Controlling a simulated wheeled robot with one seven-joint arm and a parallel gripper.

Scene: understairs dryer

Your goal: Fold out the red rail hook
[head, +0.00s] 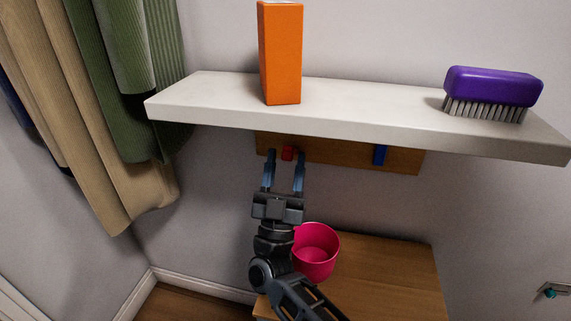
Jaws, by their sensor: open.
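The red rail hook (288,153) is a small red piece on the brown wooden rail (335,153) under the white shelf. From this view I cannot tell whether it is folded in or out. My gripper (285,153) points up toward the rail. Its two fingers are apart, and the red hook shows between the fingertips. I cannot tell whether either finger touches the hook or how much depth lies between them. A blue hook (380,155) sits further right on the same rail.
The white shelf (350,105) overhangs the rail and carries an orange box (281,55) and a purple brush (492,90). Below stands a wooden cabinet (390,275) with a pink cup (317,252) beside my arm. Clothes (120,90) hang at left.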

